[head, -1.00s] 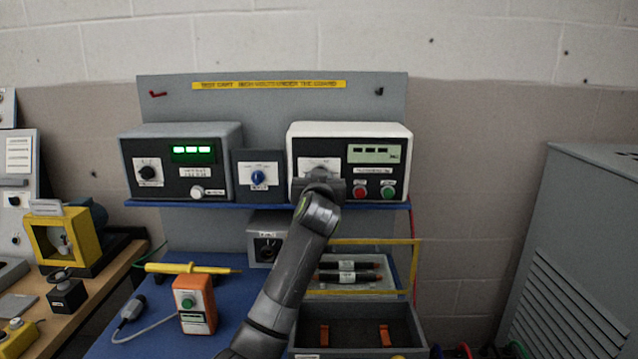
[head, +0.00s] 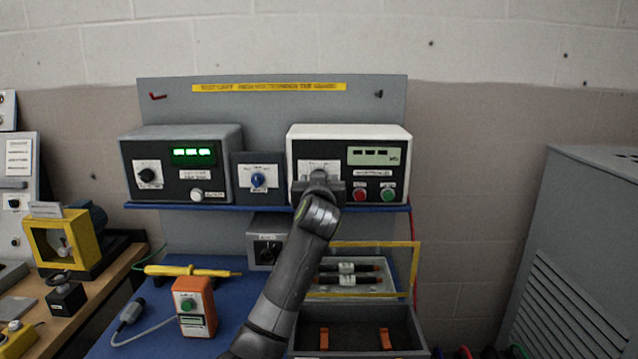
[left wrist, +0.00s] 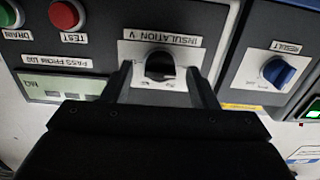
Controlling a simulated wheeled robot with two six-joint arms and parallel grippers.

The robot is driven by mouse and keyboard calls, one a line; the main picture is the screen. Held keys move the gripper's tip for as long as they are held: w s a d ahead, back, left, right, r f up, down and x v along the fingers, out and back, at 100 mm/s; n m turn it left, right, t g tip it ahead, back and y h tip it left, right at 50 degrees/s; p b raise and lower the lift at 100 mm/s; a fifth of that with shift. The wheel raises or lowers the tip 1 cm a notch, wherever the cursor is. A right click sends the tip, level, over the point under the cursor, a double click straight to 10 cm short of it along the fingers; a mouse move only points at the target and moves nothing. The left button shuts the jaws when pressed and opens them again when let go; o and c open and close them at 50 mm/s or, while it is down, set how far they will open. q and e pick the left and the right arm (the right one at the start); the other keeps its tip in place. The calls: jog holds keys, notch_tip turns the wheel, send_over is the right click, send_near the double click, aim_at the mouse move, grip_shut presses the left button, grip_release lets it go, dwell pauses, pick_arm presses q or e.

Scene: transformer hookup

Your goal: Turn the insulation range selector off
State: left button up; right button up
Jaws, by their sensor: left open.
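The insulation range selector (left wrist: 160,67) is a black knob on a white plate labelled "INSULATION V" in the left wrist view, which shows the panel upside down. Its setting is too small to read. In the head view, the knob is hidden behind my left gripper (head: 320,180), and only the upper part of its white plate shows on the white-cased tester (head: 350,131). My left gripper is open in the left wrist view (left wrist: 159,78), with one finger on each side of the knob. I cannot tell whether the fingers touch it. My right gripper is not in view.
The blue RESULT knob (head: 258,179) sits beside the tester. Red (head: 361,195) and green (head: 389,196) buttons are on the tester's right side. A grey instrument (head: 180,132) with a lit green display stands left.

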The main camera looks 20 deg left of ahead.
pick_arm(q)
jog(key=shift+s, duration=0.1)
jog(key=b+v, duration=0.3)
jog(key=v, duration=1.4)
jog(key=shift+s, duration=0.15)
